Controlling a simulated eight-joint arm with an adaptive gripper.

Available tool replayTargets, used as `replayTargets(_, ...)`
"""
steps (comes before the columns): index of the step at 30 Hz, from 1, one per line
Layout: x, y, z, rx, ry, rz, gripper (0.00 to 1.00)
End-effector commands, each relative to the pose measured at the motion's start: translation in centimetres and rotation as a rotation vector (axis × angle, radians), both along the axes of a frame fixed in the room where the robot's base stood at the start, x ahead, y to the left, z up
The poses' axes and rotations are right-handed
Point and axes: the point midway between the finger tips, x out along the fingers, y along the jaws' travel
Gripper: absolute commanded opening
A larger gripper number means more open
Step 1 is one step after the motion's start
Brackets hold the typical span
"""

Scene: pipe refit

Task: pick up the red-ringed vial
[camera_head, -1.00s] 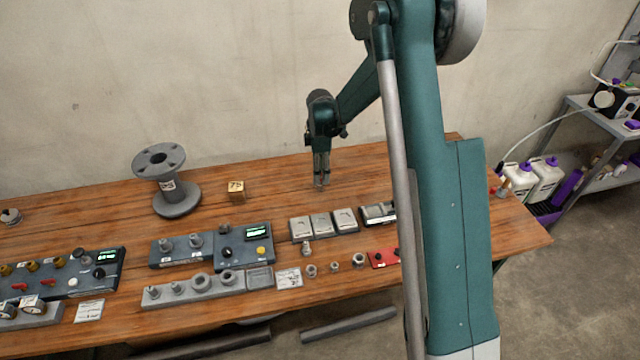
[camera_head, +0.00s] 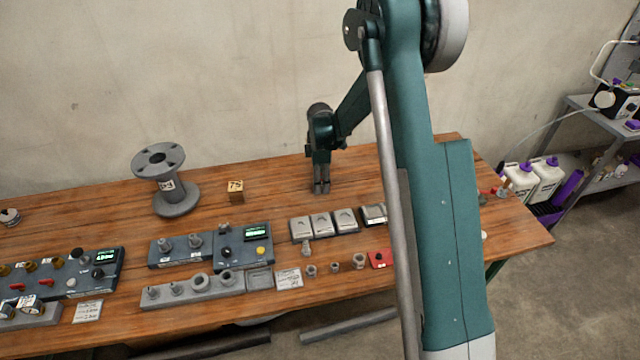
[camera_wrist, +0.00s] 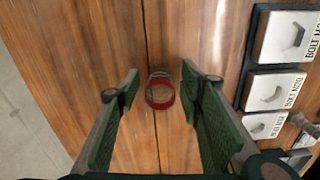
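The red-ringed vial (camera_wrist: 159,94) stands on the wooden table in the wrist view, seen from above, its red ring around a clear, greyish top. My gripper (camera_wrist: 160,90) is open, with one green-padded finger on each side of the vial and a visible gap on both sides. In the head view my gripper (camera_head: 321,190) points down over the back part of the table. The vial cannot be made out there.
Labelled light-grey bolt trays (camera_wrist: 270,90) sit to the right in the wrist view; they also show in the head view (camera_head: 322,224), in front of my gripper. A flanged spool (camera_head: 168,190) and a small wooden block (camera_head: 236,191) stand further left. Bare table (camera_head: 280,200) lies around my gripper.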

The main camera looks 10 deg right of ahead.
Motion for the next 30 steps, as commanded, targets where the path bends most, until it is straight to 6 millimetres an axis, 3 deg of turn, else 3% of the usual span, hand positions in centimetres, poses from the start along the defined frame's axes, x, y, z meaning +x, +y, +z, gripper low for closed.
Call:
replayTargets(3, 0.0, 0.0, 0.0, 0.000, 0.000, 0.000, 0.36)
replayTargets(10, 0.0, 0.0, 0.0, 0.000, 0.000, 0.000, 0.08)
replayTargets(22, 0.0, 0.0, 0.4, 0.000, 0.000, 0.000, 0.08)
replayTargets(30, 0.0, 0.0, 2.9, 0.000, 0.000, 0.000, 0.08)
